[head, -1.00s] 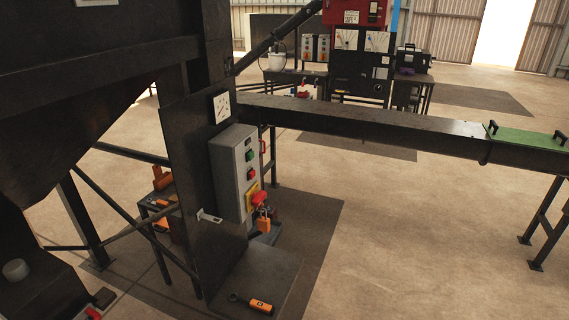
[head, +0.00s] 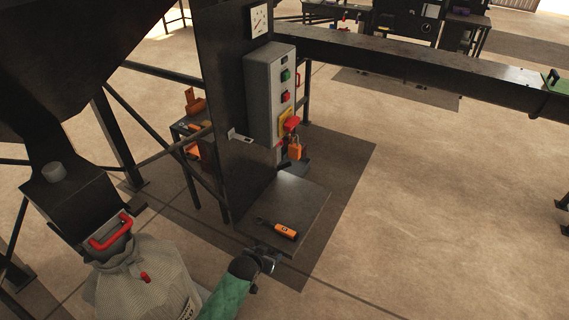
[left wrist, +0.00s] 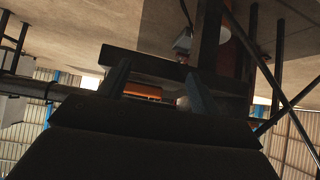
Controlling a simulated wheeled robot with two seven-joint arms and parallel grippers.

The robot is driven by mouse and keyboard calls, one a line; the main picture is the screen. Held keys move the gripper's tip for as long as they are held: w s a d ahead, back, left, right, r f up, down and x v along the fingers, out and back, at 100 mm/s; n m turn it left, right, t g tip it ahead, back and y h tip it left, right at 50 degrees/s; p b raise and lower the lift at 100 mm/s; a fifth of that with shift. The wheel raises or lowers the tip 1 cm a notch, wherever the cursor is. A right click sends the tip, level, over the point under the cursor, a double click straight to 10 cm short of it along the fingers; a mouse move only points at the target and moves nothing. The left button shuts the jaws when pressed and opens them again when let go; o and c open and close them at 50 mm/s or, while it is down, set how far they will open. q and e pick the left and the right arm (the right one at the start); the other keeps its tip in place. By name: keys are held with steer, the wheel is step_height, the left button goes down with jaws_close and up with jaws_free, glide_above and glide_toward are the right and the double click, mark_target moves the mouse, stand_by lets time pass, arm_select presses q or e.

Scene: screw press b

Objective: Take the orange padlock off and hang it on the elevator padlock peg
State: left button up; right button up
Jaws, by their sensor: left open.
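The orange padlock (head: 296,150) hangs at the red handle (head: 291,124) of a yellow-backed switch on the grey control box (head: 270,95). A small pale bracket (head: 240,137) sticks out of the dark panel left of the box; it may be the padlock peg, but I cannot tell. My left gripper (head: 268,258), on a green-sleeved arm, is at the near edge of the dark plate, well below the padlock. In the left wrist view its two fingers (left wrist: 157,72) stand apart, with an orange object (left wrist: 143,90) seen beyond them. My right gripper is not visible.
A pale sack (head: 145,275) and a red handle (head: 110,232) are at the lower left. Dark struts stand left of the panel. The floor on the right is clear.

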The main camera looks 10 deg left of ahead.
arm_select(q)
steer(key=w+d+r+t+h+b, duration=0.1)
steer(key=w+r+t, duration=0.3)
steer(key=w+r, duration=0.9)
steer(key=m+t+h, duration=0.1)
steer(key=t+h, duration=0.1)
steer(key=t, duration=0.2)
glide_toward(293, 149)
steer(key=b+x, duration=0.1)
steer(key=x, duration=0.3)
steer(key=shift+w, duration=0.15)
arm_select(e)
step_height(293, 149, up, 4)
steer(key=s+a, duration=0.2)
arm_select(q)
steer(key=p+x, duration=0.2)
steer(key=x, duration=0.4)
steer(key=shift+w+d, duration=0.1)
steer(key=shift+w, duration=0.05)
steer(key=shift+w+d+f, duration=0.15)
steer(key=shift+w, duration=0.45)
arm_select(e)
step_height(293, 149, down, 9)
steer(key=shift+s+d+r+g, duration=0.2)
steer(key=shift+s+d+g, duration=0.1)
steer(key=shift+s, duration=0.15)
arm_select(q)
steer(key=c, duration=1)
steer(key=o, duration=1)
steer(key=shift+c, duration=0.2)
